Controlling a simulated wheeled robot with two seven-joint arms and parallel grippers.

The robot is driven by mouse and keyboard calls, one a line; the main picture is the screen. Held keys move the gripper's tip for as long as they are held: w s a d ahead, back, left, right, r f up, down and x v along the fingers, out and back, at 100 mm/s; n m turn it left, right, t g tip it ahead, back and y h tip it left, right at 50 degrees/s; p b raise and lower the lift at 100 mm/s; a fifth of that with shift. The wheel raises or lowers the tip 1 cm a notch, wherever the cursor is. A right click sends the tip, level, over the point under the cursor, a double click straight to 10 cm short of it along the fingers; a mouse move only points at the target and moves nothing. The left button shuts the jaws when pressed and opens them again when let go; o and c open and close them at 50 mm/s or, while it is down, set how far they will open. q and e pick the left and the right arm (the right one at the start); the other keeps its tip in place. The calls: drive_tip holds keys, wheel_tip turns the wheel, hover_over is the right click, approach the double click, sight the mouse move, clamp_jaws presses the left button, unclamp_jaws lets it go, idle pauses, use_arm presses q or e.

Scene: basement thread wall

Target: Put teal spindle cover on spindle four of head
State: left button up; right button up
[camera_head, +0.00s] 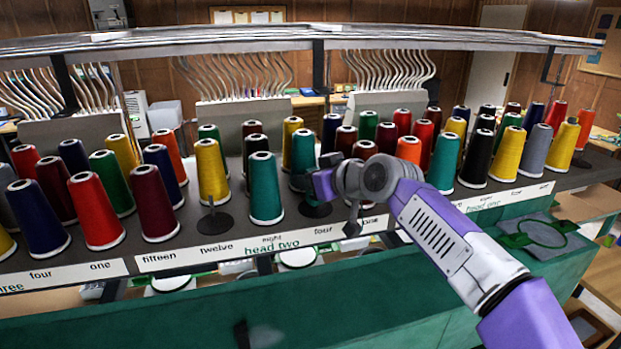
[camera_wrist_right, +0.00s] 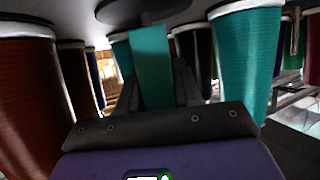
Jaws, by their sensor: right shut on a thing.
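My right gripper (camera_head: 312,186) is at the front row of the head two section, above a dark round spindle disc (camera_head: 316,208) near the "four" label. In the wrist view it is shut on a narrow teal piece (camera_wrist_right: 151,68), the spindle cover. The piece's end is at or close to a dark disc (camera_wrist_right: 140,10); I cannot tell whether they touch. In the head view the held piece is largely hidden by the gripper. A teal cone (camera_head: 302,150) stands just behind the gripper. My left gripper is not in view.
A teal cone (camera_head: 265,190) stands left of the gripper, close by, and a dark red cone (camera_wrist_right: 28,90) flanks its other side. An empty disc (camera_head: 215,222) is near "twelve". Rows of coloured cones crowd the rack. A metal rail (camera_head: 200,38) runs above.

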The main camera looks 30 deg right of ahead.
drive_tip(key=shift+s, duration=0.1)
idle(0.3)
drive_tip(key=shift+f+b, duration=0.35)
drive_tip(key=shift+b, duration=0.1)
drive_tip(key=o, duration=1.1)
drive_tip(key=shift+r, duration=0.1)
drive_tip(key=v, duration=0.7)
drive_tip(key=shift+s, duration=0.25)
